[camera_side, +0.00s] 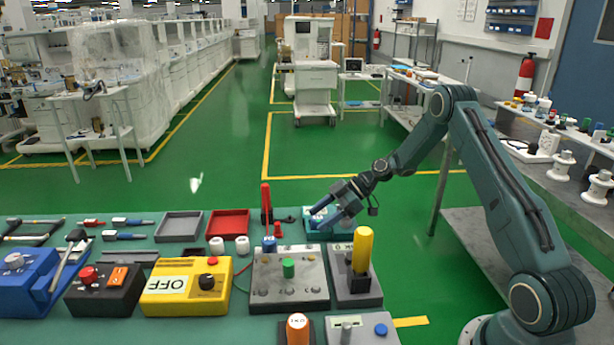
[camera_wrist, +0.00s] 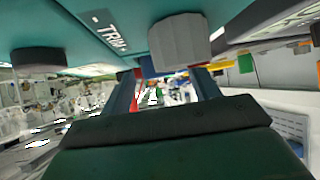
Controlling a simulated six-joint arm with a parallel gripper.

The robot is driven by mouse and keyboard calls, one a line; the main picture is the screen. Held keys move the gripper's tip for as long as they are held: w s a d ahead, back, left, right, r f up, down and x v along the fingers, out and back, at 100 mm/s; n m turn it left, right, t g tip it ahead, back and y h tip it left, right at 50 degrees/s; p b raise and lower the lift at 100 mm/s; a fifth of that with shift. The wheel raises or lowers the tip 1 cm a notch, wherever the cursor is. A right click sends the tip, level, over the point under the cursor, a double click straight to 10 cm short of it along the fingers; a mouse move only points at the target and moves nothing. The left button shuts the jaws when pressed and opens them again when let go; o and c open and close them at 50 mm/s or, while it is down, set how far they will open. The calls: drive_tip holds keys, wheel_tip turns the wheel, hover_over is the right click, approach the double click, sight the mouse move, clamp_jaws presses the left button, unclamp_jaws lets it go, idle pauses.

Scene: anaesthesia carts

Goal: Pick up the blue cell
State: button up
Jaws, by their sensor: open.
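A small upright blue cylinder (camera_side: 268,244), which looks like the blue cell, stands at the back edge of the grey panel with the green knob, in front of a red upright handle. My gripper (camera_side: 318,216) is to its right, low over a teal box (camera_side: 322,236) at the table's back right. In the wrist view the jaws (camera_wrist: 165,82) are apart, with no object clearly held. A small blue patch (camera_wrist: 148,68) shows beyond the fingertips; I cannot tell if it is the same cylinder. The teal box (camera_wrist: 75,30), marked TRIM, with a grey knob (camera_wrist: 180,40), fills the upper part.
Green floor lies behind the table.

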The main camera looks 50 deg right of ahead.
sight(323, 218)
idle(0.4)
drive_tip(key=c, duration=1.2)
drive_tip(key=shift+r, duration=0.1)
wheel_tip(323, 218, up, 20)
drive_tip(key=shift+f, duration=0.1)
idle(0.3)
